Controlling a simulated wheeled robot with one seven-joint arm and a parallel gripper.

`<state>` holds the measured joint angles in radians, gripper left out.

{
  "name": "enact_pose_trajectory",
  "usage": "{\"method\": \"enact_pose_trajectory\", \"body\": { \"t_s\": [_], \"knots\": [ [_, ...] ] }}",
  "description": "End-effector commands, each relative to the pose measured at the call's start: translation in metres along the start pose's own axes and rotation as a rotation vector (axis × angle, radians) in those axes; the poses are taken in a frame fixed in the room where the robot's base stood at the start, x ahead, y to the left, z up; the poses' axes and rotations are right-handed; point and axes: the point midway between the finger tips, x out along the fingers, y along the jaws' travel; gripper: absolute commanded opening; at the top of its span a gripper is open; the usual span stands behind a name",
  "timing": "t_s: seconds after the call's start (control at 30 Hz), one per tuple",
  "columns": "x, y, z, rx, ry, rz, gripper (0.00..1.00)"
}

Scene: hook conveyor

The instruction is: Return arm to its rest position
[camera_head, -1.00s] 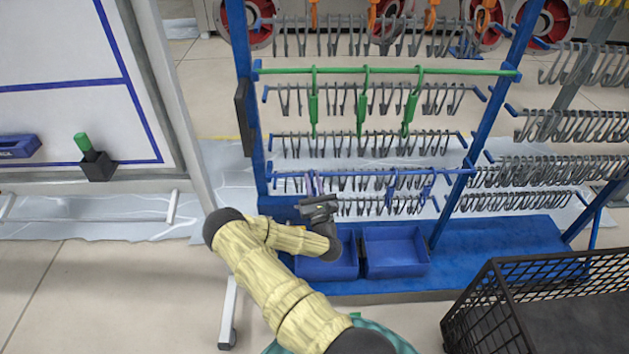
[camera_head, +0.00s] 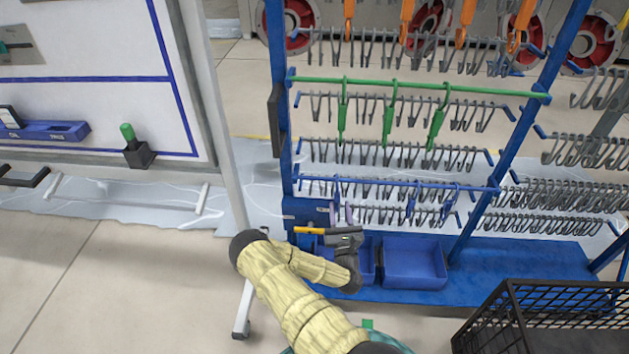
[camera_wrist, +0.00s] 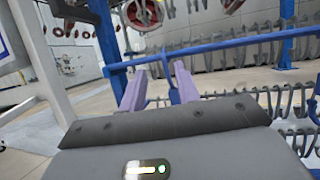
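My gripper (camera_head: 342,213) is in front of the lower left part of the hook rack, just below the blue rail (camera_head: 400,184). Its two pale purple fingers stand apart in the wrist view (camera_wrist: 158,88), so it is open. A blue upright piece (camera_wrist: 172,88) shows between or behind the fingers; I cannot tell its depth. I see nothing clearly gripped. My arm reaches forward and left from the bottom of the head view, with its elbow bent.
Blue hooks (camera_head: 411,200) hang on the blue rail, and green hooks (camera_head: 388,125) on the green rail (camera_head: 420,88). A blue bin (camera_head: 414,263) stands on the rack base. A black wire crate (camera_head: 540,300) is at lower right.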

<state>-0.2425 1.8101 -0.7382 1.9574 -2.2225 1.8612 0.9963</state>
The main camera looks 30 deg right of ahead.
Motion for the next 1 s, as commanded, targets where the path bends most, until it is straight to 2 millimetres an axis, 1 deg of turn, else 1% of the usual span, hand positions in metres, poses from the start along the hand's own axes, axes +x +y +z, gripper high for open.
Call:
{"method": "enact_pose_trajectory", "body": {
  "t_s": [0.17,0.27,0.37,0.47,0.57,0.7,0.77,0.9,1.0],
  "knots": [
    [0.001,0.000,0.001,0.000,-0.002,-0.002,0.32],
    [0.003,-0.003,0.006,-0.004,-0.016,-0.033,0.32],
    [0.008,-0.013,0.020,-0.016,-0.051,-0.113,0.32],
    [0.013,-0.028,0.041,-0.032,-0.101,-0.243,0.32],
    [0.013,-0.046,0.064,-0.044,-0.148,-0.400,0.32],
    [0.005,-0.070,0.093,-0.047,-0.197,-0.622,0.32],
    [-0.001,-0.078,0.104,-0.042,-0.211,-0.716,0.32],
    [-0.020,-0.095,0.127,-0.019,-0.231,-0.935,0.32],
    [-0.037,-0.102,0.140,0.010,-0.234,-1.088,0.32]
  ]
}}
